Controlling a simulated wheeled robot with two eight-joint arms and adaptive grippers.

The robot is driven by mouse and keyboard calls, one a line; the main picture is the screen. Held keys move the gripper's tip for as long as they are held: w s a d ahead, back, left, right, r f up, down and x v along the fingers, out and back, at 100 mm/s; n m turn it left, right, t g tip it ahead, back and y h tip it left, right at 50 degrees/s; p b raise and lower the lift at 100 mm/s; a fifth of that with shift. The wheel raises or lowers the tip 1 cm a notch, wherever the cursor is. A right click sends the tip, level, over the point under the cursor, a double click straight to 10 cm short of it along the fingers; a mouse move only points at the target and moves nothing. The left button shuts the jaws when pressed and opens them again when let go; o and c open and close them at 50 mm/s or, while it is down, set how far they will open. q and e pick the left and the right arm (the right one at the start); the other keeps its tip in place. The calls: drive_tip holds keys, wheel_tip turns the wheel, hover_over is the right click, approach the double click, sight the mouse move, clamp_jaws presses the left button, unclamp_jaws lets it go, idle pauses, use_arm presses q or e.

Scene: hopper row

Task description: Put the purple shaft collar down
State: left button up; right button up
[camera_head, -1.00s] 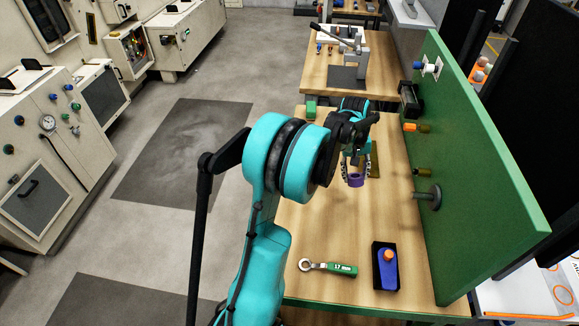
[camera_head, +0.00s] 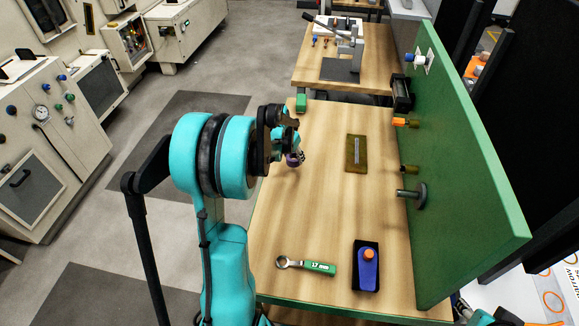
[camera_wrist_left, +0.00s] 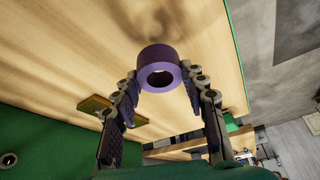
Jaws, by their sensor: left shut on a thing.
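The purple shaft collar (camera_head: 293,159) is a short, thick ring over the left part of the wooden bench. In the left wrist view the collar (camera_wrist_left: 158,53) sits between the fingertips, its hole facing the camera. My left gripper (camera_head: 297,160) is shut on it, with a finger on each side, as the left wrist view also shows (camera_wrist_left: 160,84). A soft shadow lies on the wood near the collar; I cannot tell how large any gap beneath it is. My arm and gripper hide part of the collar in the head view. My right gripper is out of view.
A green panel (camera_head: 465,190) with pegs borders the right. The bench middle is clear.

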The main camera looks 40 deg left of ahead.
use_arm(q)
drive_tip(key=shift+w+a+f, duration=0.1)
drive_tip(key=shift+a+f, duration=0.35)
drive_tip(key=shift+a, duration=0.3)
drive_tip(key=shift+f+b, duration=1.15)
drive_tip(key=shift+f, duration=0.8)
drive_tip(key=shift+f, duration=0.15)
drive_tip(key=o, duration=1.3)
